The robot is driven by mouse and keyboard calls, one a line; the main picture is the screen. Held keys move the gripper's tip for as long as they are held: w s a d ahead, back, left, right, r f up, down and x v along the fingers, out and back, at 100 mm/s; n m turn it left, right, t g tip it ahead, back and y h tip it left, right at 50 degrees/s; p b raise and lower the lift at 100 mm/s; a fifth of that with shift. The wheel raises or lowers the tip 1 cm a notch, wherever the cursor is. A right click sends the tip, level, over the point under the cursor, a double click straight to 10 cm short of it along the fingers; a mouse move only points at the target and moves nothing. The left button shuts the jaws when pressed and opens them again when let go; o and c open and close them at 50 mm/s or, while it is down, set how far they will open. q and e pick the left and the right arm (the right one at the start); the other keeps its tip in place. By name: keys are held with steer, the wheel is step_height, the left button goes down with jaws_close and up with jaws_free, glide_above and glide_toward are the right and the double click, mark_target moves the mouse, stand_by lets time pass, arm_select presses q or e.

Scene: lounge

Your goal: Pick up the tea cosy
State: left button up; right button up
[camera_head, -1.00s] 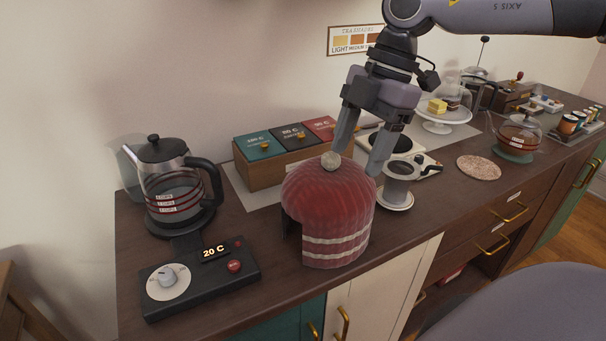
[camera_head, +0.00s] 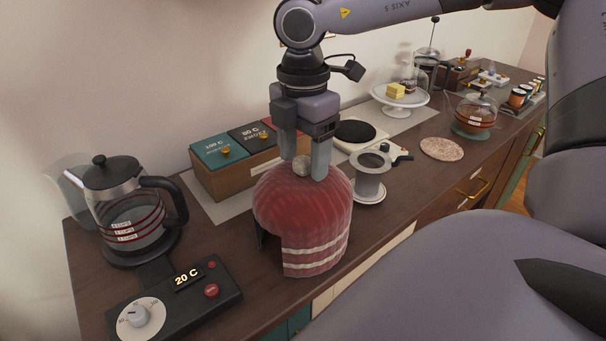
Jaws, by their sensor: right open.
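The tea cosy (camera_head: 300,215) is a red knitted dome with two pale stripes near its lower edge and a pale bobble (camera_head: 301,165) on top. It stands upright on the dark wooden counter, with a dark opening at its lower left. My right gripper (camera_head: 304,170) points down over the top of the cosy. Its fingers are open, one on each side of the bobble. I cannot tell whether they touch it. My left gripper is not in view.
A glass kettle (camera_head: 135,215) and a control base (camera_head: 175,300) stand to the left. A wooden box (camera_head: 225,180) with coloured lids is behind the cosy. A metal cup on a saucer (camera_head: 370,192) stands close at the right. A round speckled mat (camera_head: 442,149) lies further right.

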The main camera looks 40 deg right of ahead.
steer(key=shift+f, duration=0.1)
steer(key=shift+c, duration=0.3)
jaws_close()
